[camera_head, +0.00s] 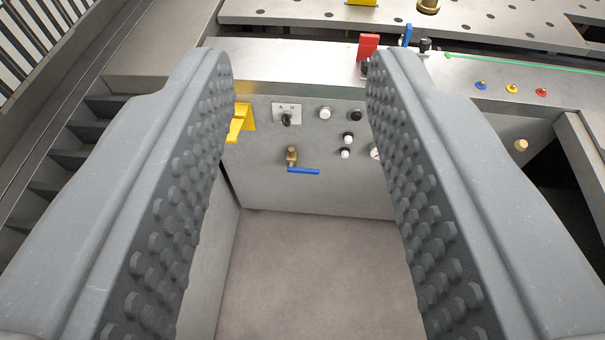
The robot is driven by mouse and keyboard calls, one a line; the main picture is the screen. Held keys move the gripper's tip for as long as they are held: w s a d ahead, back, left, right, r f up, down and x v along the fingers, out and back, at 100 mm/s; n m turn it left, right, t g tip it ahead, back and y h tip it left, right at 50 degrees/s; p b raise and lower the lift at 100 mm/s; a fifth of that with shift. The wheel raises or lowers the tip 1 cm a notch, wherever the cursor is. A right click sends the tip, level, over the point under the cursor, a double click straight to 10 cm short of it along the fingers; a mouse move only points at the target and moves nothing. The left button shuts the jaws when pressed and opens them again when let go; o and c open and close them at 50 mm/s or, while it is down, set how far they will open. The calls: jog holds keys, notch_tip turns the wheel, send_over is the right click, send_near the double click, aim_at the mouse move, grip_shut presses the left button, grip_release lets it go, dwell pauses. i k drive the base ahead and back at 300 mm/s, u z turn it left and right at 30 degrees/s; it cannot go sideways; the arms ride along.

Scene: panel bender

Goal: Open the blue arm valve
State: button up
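A small valve with a brass body (292,156) and a blue lever handle (304,171) sits on the grey front panel (270,190), left of the picture's middle. The blue lever lies about level and points right from the body. A second blue handle (407,35) stands upright on the ledge above, beside a red block; which of the two the task means is not marked. My gripper (286,75) is open and empty. Its two studded grey fingers frame the panel, with the brass valve seen between them, nearer the camera than the panel.
A yellow bracket (240,122), a selector switch (287,117) and several black and white knobs (348,139) surround the valve. A red block (368,46) stands on the ledge above. Blue, yellow and red buttons (512,88) lie to the right. Floor (320,270) below the panel is clear.

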aim_at(290, 169)
jog(key=k, duration=1.3)
jog(key=z, duration=0.5)
jog(key=i, duration=0.75)
jog(key=z, duration=0.5)
jog(key=i, duration=1.05)
jog(key=u, duration=0.4)
